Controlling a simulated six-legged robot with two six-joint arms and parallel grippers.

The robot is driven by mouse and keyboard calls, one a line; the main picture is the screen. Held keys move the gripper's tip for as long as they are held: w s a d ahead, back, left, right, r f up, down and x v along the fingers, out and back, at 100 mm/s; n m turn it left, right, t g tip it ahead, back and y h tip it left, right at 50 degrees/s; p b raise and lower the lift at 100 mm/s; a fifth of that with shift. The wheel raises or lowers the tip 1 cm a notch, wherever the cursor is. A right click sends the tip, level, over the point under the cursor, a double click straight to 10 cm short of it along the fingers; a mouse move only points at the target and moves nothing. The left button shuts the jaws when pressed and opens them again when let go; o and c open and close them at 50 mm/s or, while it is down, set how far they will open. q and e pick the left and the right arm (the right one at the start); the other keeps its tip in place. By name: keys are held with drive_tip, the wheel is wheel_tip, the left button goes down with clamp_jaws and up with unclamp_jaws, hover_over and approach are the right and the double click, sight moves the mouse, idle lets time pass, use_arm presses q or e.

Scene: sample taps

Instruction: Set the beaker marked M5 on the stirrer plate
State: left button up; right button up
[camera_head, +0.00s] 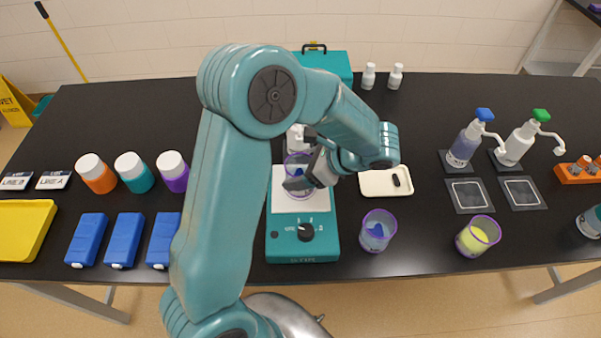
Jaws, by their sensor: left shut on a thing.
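The teal stirrer (303,245) with a white top plate (288,205) stands at the middle of the bench. My left gripper (311,174) is shut on a clear purple-rimmed beaker (296,183) with blue in it. The beaker is upright at the white plate; I cannot tell whether it touches it. The gripper partly covers it and I can read no mark on it. A similar beaker with blue in it (377,231) stands right of the stirrer, and a beaker with yellow contents (478,236) stands further right. My right gripper is not in view.
A cream tray (375,187) with a small black piece lies right of the stirrer. Pump bottles (466,143) stand at the right behind dark square pads (468,195). Blue boxes (124,240), capped jars (134,172) and a yellow tray (22,229) are at the left.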

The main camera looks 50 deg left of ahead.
use_arm(q)
drive_tip(key=shift+s, duration=0.1)
drive_tip(key=o, duration=1.2)
drive_tip(key=shift+r, duration=0.3)
drive_tip(key=b+v, duration=0.1)
drive_tip(key=v, duration=1.1)
drive_tip(key=shift+f, duration=0.15)
